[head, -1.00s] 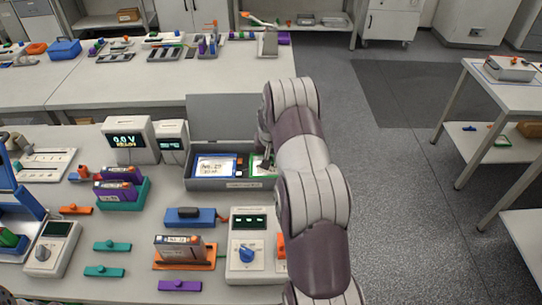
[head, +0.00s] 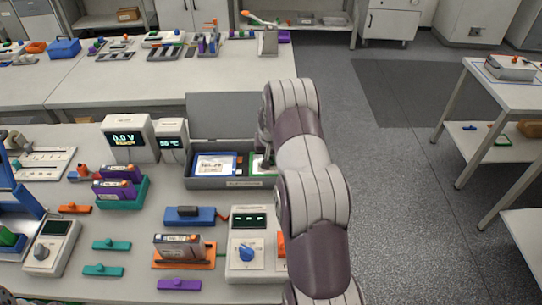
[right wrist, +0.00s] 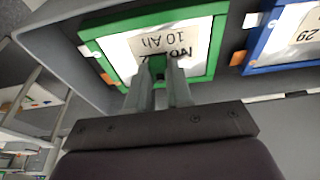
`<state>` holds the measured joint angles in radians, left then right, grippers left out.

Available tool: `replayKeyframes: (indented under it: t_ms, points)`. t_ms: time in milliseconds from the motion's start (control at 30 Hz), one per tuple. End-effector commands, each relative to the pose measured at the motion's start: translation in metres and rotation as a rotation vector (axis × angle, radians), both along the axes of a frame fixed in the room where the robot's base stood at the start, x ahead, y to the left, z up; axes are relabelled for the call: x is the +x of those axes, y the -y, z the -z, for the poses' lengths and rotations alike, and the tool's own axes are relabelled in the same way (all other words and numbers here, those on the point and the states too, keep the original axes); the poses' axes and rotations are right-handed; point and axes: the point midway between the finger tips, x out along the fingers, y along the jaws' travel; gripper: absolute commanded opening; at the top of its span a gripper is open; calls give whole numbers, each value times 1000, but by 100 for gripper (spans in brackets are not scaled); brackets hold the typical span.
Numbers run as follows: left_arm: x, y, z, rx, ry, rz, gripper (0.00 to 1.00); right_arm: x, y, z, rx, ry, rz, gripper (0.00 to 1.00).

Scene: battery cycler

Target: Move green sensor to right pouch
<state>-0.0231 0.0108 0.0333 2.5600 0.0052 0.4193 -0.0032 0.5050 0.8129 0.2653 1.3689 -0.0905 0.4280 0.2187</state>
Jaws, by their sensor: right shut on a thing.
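My right gripper (right wrist: 158,80) is shut on the small green sensor (right wrist: 157,62), which shows between its fingertips in the right wrist view. It is over the right pouch (right wrist: 216,45), a white labelled pouch in a green frame. Whether the sensor touches the pouch I cannot tell. In the head view the right pouch (head: 257,170) lies at the right end of an open grey box, partly hidden by my right arm. My right gripper (head: 264,152) is mostly hidden there too.
A blue-framed pouch (head: 215,165) lies left of the green one in the grey box (head: 235,184). The raised lid (head: 222,112) stands behind. Two display meters (head: 130,140) stand to the left. A knobbed instrument (head: 246,262) and an orange tray (head: 180,263) are in front.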

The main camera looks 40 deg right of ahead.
Motion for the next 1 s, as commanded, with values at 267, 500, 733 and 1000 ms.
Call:
replayKeyframes:
  t_ms: [267,500,733,1000]
  points:
    - [0,0,3,0,0,0,43,0,0,4,0,0,0,0]
    - [0,0,3,0,0,0,43,0,0,4,0,0,0,50]
    - [0,0,4,0,0,0,43,0,0,0,-1,2,0,50]
    - [0,0,19,0,0,0,43,-11,-9,-51,-3,6,0,50]
